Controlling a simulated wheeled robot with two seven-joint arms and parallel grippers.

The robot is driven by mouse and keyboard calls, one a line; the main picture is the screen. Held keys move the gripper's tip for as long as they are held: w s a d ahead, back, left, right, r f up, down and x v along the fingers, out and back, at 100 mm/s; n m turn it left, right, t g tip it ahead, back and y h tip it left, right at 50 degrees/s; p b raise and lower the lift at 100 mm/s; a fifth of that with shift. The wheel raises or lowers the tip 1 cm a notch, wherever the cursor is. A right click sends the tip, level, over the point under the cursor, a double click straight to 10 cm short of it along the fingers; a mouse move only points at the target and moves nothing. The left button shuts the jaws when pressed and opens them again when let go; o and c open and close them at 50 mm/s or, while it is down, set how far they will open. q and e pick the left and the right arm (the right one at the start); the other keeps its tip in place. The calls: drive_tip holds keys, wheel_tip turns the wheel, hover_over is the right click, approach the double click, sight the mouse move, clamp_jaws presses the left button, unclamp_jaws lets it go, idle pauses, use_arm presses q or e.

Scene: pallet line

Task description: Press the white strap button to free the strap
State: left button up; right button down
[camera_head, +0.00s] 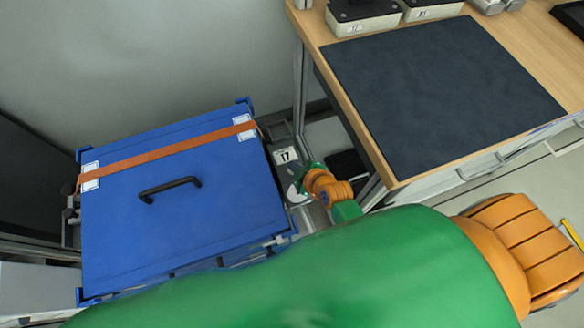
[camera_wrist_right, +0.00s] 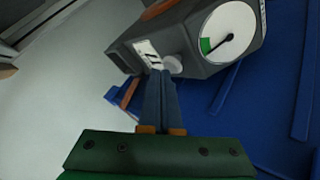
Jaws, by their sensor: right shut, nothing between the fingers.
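A blue crate (camera_head: 215,225) with a black handle stands at the left in the head view. An orange-brown strap (camera_head: 170,152) runs taut across its lid, between white labels. A dark grey strap device with a white dial sits beside the crate's right side; it shows closely in the wrist view (camera_wrist_right: 190,32). The white round button (camera_wrist_right: 173,64) is on the device, next to a white label. My right gripper (camera_wrist_right: 158,74) is shut and empty, its tips just beside the button. I cannot tell whether they touch it. My left gripper is out of view.
A wooden table (camera_head: 341,92) with a dark mat (camera_head: 440,90) stands at the right, its leg close to my right arm. A wall is behind the crate.

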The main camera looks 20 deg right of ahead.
drive_tip(key=shift+f+b, duration=0.4)
drive_tip(key=shift+f, duration=0.2)
idle(0.3)
drive_tip(key=shift+r, duration=0.1)
drive_tip(key=shift+r+p, duration=0.95)
drive_tip(key=shift+p, duration=0.2)
drive_tip(key=shift+r, duration=0.1)
wheel_tip(320, 180, up, 5)
drive_tip(key=p, duration=0.5)
drive_tip(key=shift+p, duration=0.35)
